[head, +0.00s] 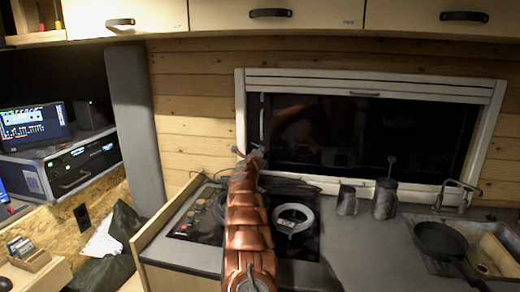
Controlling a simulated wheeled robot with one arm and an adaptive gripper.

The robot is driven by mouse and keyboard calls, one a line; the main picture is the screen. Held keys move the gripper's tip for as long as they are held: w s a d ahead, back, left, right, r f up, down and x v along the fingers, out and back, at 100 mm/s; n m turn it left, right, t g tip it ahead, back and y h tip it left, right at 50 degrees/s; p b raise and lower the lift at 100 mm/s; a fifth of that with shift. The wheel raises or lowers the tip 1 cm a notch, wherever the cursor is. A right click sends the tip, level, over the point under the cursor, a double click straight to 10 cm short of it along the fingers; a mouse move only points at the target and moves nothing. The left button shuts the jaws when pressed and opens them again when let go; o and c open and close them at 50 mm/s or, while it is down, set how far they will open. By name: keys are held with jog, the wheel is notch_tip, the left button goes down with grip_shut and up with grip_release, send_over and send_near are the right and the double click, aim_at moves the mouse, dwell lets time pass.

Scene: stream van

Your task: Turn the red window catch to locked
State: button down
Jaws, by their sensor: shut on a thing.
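My copper-coloured arm reaches up from the bottom middle to the lower left corner of the window (370,134). My gripper (248,153) is small in this view, at the white left upright of the window frame (241,115). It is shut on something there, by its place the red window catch. The catch itself is hidden or too small to make out, so its angle cannot be told. The window pane is dark and looks closed. A slim grey handle (262,112) shows on its left edge, above my gripper.
A grey pillar (135,125) stands left. Cabinets (330,14) hang above.

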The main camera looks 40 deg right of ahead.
jog(key=shift+f+n+p, duration=0.1)
jog(key=shift+n+p, duration=1.25)
jog(key=shift+n, duration=1.05)
jog(key=c, duration=1.2)
grip_release()
